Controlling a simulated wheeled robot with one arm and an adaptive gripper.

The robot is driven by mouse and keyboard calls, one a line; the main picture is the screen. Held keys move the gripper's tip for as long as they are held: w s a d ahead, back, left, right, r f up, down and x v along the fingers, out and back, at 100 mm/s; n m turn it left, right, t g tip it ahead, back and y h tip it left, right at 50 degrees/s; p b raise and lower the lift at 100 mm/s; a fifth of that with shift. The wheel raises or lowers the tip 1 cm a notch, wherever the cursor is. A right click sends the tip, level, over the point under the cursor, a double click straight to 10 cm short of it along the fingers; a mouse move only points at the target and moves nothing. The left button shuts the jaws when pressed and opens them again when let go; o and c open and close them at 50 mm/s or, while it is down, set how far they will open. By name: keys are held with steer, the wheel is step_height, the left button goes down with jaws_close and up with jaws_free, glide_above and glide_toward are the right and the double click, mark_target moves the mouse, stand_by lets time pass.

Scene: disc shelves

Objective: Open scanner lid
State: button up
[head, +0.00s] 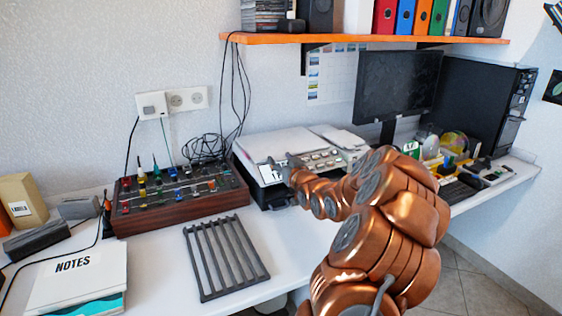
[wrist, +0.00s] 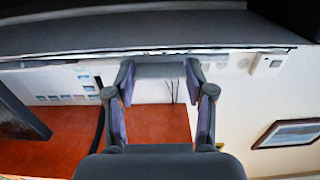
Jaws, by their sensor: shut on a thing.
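The scanner (head: 265,146) is a white and dark flatbed machine with a control panel (head: 322,160) on its right part. It stands on the desk against the wall. Its white lid lies nearly flat; I cannot tell whether a gap is open under it. My gripper (head: 279,165) is at the lid's front edge, reaching in from the right. In the wrist view my gripper (wrist: 160,66) has its fingertips against a long dark edge with a white rim (wrist: 60,58), which looks like the lid. It is shut on this edge. The exact contact is hidden in the head view.
A control box with knobs (head: 180,200) stands left of the scanner, and a grey rack (head: 226,258) lies in front. An orange shelf (head: 370,39) hangs above. A monitor (head: 396,84) and a black computer tower (head: 478,105) stand to the right.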

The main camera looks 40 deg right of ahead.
jaws_close()
steer(key=shift+r, duration=0.15)
